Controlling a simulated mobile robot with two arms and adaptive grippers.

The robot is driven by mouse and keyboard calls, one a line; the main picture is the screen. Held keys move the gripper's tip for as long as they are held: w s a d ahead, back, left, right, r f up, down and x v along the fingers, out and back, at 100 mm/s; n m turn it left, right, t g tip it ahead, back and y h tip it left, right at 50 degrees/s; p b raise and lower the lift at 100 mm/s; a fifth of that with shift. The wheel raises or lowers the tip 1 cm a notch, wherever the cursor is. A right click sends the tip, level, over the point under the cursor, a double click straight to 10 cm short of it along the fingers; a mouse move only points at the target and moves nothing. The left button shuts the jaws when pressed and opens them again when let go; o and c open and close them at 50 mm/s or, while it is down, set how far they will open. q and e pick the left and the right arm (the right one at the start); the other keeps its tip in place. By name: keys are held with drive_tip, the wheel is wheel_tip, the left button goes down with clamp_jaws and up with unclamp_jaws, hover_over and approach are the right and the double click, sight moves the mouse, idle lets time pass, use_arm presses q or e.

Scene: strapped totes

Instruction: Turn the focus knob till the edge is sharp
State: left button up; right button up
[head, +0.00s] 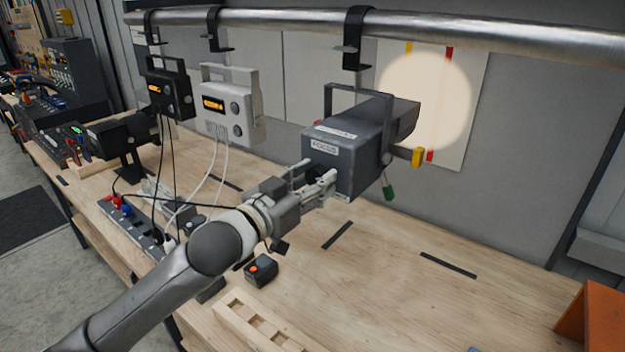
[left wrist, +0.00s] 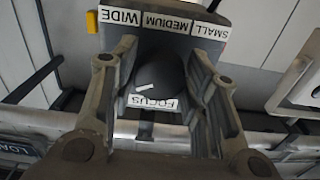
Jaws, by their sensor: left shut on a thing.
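The dark grey spotlight (head: 350,150) hangs from a rail clamp and carries a FOCUS label. In the left wrist view the dark round focus knob (left wrist: 172,78) has a white mark and sits beside its FOCUS label (left wrist: 153,103). My left gripper (head: 326,180) is at the rear of the spotlight. Its two fingers stand on either side of the knob and are shut on it. My right gripper is not in view.
The metal rail (head: 470,35) runs above. A white control box (head: 231,105) and a black one (head: 168,92) hang left of the spotlight. The bench (head: 400,300) is mostly clear at right.

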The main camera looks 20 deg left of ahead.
use_arm(q)
drive_tip(key=m+p, duration=0.1)
drive_tip(key=m, duration=0.2)
drive_tip(key=o, duration=1)
drive_tip(key=shift+v, duration=3.75)
